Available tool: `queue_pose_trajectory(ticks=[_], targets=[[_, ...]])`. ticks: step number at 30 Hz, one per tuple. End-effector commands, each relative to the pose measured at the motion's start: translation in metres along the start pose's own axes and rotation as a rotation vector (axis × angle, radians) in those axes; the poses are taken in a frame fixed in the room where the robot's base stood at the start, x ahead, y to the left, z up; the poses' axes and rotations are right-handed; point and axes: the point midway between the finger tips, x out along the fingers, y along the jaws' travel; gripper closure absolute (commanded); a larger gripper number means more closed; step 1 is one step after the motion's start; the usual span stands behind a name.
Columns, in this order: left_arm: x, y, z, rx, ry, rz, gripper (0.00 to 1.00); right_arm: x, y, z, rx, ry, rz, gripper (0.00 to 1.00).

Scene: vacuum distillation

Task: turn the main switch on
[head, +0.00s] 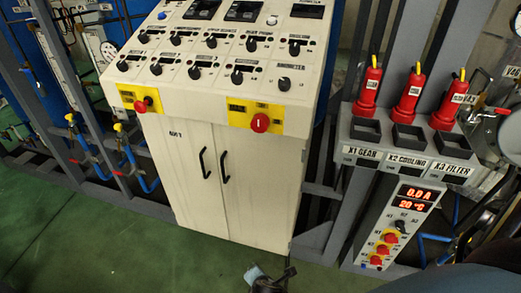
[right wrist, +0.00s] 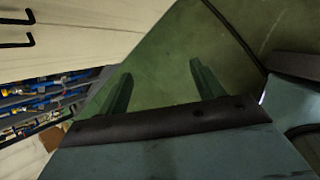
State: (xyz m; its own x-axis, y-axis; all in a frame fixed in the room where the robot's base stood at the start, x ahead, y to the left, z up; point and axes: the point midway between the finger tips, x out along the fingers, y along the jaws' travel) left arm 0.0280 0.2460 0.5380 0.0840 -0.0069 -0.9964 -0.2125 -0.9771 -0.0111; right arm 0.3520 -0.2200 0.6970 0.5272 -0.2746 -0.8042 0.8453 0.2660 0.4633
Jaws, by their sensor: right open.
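The cream control cabinet (head: 240,180) stands in the middle of the head view. Its front has two yellow plates with red controls. The right plate (head: 240,112) carries a red rotary knob (head: 260,122) with a pale mark; the left one carries a red button-like knob (head: 143,105). I cannot read which is labelled the main switch. My right gripper (right wrist: 161,70) is open and empty in the right wrist view, over green floor with the cabinet to its left. A gripper part at the bottom of the head view (head: 268,278) appears to be it, low before the cabinet, apart from both knobs. My left gripper is not in view.
The cabinet's sloping top holds several black knobs and displays. Two black door handles (head: 224,165) are below. At right, a panel (head: 392,222) shows red digits and smaller red-and-yellow switches, under several red connectors (head: 411,92). Pipes and frames stand left. Green floor (head: 90,235) is clear.

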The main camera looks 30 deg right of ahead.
Motion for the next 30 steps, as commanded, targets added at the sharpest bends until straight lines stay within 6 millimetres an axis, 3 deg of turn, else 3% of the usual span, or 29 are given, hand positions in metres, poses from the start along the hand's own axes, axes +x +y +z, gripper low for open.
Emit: queue_pose_trajectory(ticks=[1, 3, 6, 9, 13, 15, 18, 23, 30], targets=[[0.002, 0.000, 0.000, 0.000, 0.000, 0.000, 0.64, -0.014, 0.052, 0.017, -0.148, -0.085, 0.079, 0.33], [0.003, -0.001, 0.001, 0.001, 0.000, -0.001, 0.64, -0.041, 0.112, 0.044, -0.349, -0.234, 0.149, 0.33], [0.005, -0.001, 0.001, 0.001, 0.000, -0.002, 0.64, -0.093, 0.183, 0.084, -0.574, -0.470, 0.189, 0.33], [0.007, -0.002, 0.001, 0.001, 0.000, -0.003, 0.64, -0.150, 0.231, 0.120, -0.715, -0.688, 0.169, 0.33], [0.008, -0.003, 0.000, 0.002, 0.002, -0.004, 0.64, -0.209, 0.261, 0.154, -0.801, -0.887, 0.098, 0.33], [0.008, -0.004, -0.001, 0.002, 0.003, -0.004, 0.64, -0.231, 0.267, 0.166, -0.821, -0.951, 0.062, 0.33], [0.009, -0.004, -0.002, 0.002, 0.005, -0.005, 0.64, -0.247, 0.272, 0.175, -0.835, -0.999, 0.029, 0.33], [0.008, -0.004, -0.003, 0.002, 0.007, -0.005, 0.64, -0.244, 0.278, 0.188, -0.842, -1.015, 0.016, 0.33], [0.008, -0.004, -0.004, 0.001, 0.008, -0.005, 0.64, -0.216, 0.296, 0.223, -0.841, -1.014, 0.017, 0.33]])
